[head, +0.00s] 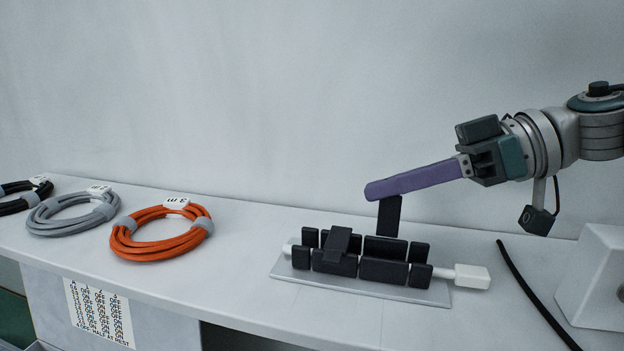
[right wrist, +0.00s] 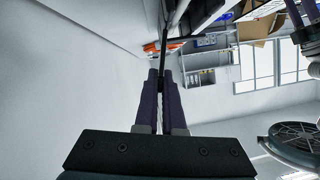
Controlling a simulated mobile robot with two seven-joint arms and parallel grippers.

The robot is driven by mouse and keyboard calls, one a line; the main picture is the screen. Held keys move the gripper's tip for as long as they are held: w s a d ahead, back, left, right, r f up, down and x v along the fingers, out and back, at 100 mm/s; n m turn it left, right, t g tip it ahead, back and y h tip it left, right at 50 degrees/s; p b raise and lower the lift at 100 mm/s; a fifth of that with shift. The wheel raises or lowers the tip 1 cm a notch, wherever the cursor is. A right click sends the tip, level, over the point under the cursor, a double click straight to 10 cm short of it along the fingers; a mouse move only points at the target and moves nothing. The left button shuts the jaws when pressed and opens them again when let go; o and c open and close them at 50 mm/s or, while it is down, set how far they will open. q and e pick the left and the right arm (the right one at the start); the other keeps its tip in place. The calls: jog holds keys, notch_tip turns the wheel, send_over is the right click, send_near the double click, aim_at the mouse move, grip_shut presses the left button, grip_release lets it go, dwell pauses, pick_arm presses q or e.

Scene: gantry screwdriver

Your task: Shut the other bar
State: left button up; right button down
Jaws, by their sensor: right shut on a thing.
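A metal base plate (head: 415,293) on the bench carries a row of black blocks. One black bar (head: 390,217) stands nearly upright at the back of the row. The other black bar (head: 337,242), to its left, lies folded down across the blocks. My right gripper (head: 376,191) comes in from the right with long purple fingers, their tips at the top of the upright bar. In the right wrist view the fingers (right wrist: 160,80) are close together, with a dark strip (right wrist: 163,65) between and beyond their tips. My left gripper is not in view.
A white connector (head: 471,276) sticks out at the plate's right end. Orange (head: 160,248), grey (head: 65,228) and black (head: 15,205) cable coils lie at left. A black cable (head: 535,297) and white block (head: 598,280) are at right. A printed chart (head: 99,314) hangs on the bench front.

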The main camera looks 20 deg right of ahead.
aim_at(392, 200)
jog(key=shift+s+a+r+p, duration=0.15)
jog(key=shift+r+p, duration=0.1)
jog(key=shift+p, duration=0.35)
jog(key=n+p, duration=0.1)
jog(key=p, duration=0.1)
jog(key=s+n+t+p, duration=0.1)
jog(key=p, duration=0.1)
jog(key=shift+a+r+h, duration=0.1)
jog(key=shift+a+h, duration=0.2)
jog(key=shift+h, duration=0.1)
jog(key=shift+s+a+n+t+p, duration=0.25)
jog(key=shift+s+n+t+p, duration=0.25)
jog(key=shift+n+p, duration=0.25)
jog(key=shift+s+a+f+n+t+h+p, duration=0.2)
jog(key=shift+s+f+n+t+h+p, duration=0.15)
jog(key=shift+n, duration=0.2)
jog(key=shift+w, duration=0.1)
jog(key=c, duration=1)
grip_release()
